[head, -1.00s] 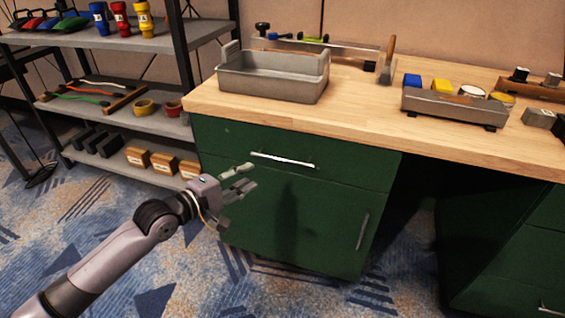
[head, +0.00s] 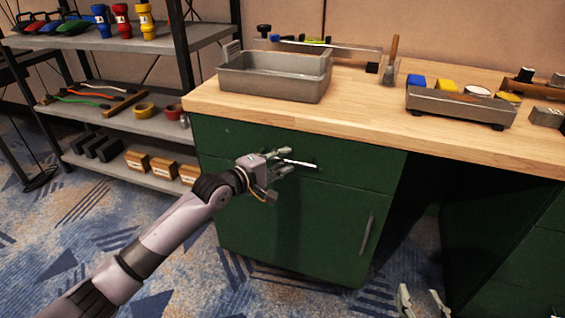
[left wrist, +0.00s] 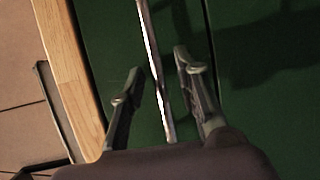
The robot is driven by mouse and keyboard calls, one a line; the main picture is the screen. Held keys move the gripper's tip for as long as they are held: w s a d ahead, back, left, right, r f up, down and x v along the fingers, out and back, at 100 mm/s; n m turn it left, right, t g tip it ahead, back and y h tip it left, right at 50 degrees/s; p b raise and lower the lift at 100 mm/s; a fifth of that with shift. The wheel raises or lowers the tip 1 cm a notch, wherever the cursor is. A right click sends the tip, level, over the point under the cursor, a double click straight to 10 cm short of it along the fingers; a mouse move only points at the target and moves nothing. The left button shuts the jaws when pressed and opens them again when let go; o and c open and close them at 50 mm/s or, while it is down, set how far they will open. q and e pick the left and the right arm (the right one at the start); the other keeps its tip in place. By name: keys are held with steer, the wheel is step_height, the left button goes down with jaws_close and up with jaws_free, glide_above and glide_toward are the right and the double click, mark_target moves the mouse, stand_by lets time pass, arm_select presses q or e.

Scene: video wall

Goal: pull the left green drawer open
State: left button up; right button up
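The left green drawer (head: 360,170) is shut flush under the wooden worktop. Its silver bar handle (head: 303,164) runs across the front, its left part hidden by my left gripper (head: 284,162). That gripper is at the handle with its fingers apart. In the left wrist view the handle (left wrist: 151,45) passes between the two open fingers (left wrist: 158,78), with a gap to each finger visible. My right gripper (head: 422,300) shows only its two spread fingertips at the bottom edge, well away from the drawer, with nothing between them.
A green cabinet door with an upright handle (head: 366,233) is below the drawer. A metal shelf (head: 140,128) is at the left. The carpet in front is clear.

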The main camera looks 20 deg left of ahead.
arm_select(q)
steer(key=shift+w, duration=0.1)
jaws_close()
stand_by(0.4)
stand_by(0.5)
